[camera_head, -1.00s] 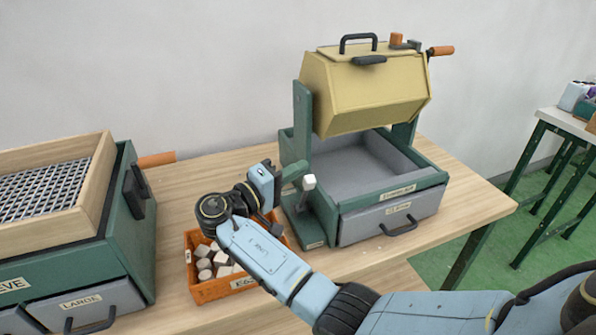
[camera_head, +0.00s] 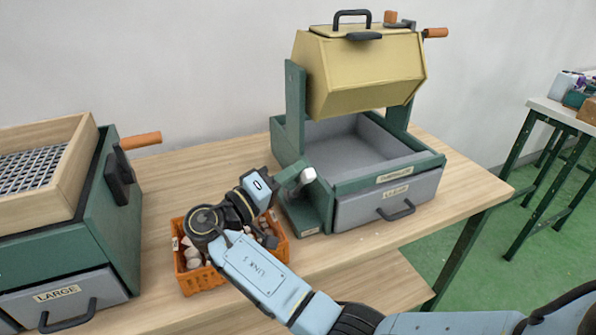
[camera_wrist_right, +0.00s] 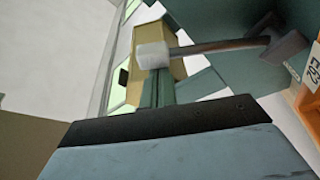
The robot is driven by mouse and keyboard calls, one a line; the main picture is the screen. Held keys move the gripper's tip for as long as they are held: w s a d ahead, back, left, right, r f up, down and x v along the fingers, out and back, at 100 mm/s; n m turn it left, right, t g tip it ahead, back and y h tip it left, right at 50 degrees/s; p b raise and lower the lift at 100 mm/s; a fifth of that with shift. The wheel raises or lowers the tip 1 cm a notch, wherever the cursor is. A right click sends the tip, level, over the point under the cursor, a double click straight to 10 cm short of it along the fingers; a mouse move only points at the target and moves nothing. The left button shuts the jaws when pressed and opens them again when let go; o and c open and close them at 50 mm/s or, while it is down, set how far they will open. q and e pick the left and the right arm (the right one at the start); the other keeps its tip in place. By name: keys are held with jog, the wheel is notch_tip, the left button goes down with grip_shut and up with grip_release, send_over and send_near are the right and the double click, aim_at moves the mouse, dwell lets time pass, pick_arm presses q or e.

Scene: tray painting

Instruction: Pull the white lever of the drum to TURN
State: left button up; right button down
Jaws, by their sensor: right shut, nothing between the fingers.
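The yellow drum (camera_head: 365,75) hangs between green posts over a grey tray. Its white lever knob (camera_head: 308,174) is at the front left of the green stand, beside the left post. My right gripper (camera_head: 294,176) is shut and empty, with its fingertips at the left side of the knob. I cannot tell whether they touch it. In the wrist view the white knob (camera_wrist_right: 152,55) sits at the end of a dark rod (camera_wrist_right: 215,47), just beyond the greenish fingers (camera_wrist_right: 160,90). The lever's label is too small to read. My left gripper is out of view.
An orange crate (camera_head: 199,281) with pale lumps is below my right wrist. A green sieve box (camera_head: 105,225) stands at the left with an orange handle (camera_head: 141,141). The drum's drawer (camera_head: 360,208) is shut. Bare table (camera_head: 460,190) lies to the right.

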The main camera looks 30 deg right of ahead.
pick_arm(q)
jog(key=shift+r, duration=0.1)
pick_arm(e)
jog(key=shift+s+f, duration=0.1)
jog(key=shift+s, duration=0.1)
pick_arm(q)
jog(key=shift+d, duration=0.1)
pick_arm(e)
jog(key=shift+s+f, duration=0.1)
jog(key=shift+f, duration=0.05)
dwell(0.4)
